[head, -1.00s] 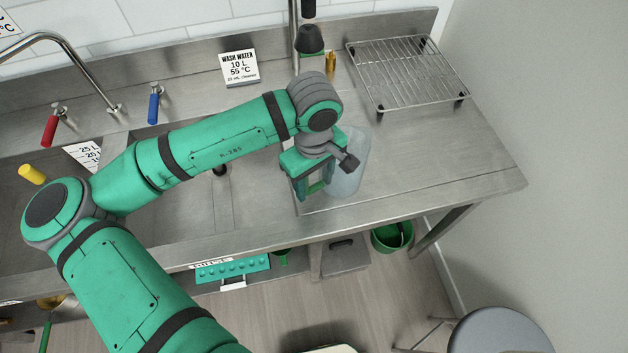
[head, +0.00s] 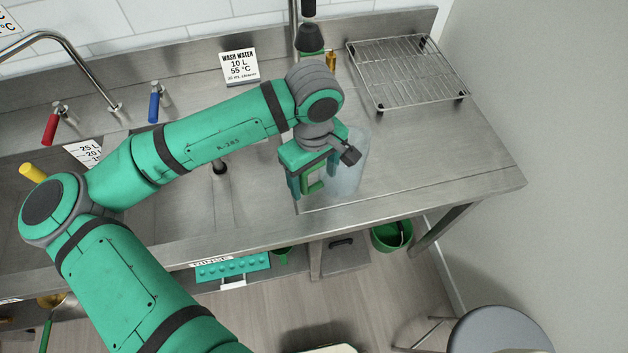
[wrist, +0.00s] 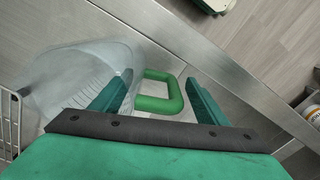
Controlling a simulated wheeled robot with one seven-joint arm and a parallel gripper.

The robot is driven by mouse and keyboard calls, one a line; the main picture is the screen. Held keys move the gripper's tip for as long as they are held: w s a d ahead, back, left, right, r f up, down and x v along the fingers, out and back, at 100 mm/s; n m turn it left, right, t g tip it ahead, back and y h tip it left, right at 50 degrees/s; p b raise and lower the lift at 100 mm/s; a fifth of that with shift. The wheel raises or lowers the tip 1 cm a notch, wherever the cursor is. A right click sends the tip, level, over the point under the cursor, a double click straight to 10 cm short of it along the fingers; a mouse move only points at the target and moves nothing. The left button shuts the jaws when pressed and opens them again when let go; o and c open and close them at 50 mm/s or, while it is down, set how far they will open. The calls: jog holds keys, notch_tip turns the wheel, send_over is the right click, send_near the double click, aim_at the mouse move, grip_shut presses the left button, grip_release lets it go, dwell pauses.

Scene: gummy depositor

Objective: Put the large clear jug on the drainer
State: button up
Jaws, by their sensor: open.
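The large clear jug (head: 350,172) stands on the steel counter near its front edge, partly hidden behind my gripper in the head view. In the wrist view the jug (wrist: 85,72) is at the left, with its green handle (wrist: 160,92) pointing toward the space between my fingers. My gripper (head: 306,194) is open, and its two green fingers (wrist: 155,98) are on either side of the handle. I cannot tell whether a finger touches it. The drainer (head: 408,73) is an empty wire rack on short legs at the back right of the counter.
The sink (head: 190,205) lies left of the jug. A wash water sign (head: 240,67) and a dark-topped bottle (head: 311,40) stand at the back. Bare counter (head: 430,140) lies between jug and drainer. A wall rises at the right.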

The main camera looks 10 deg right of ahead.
notch_tip(320, 180, up, 10)
jog(key=shift+r, duration=0.1)
dwell(0.7)
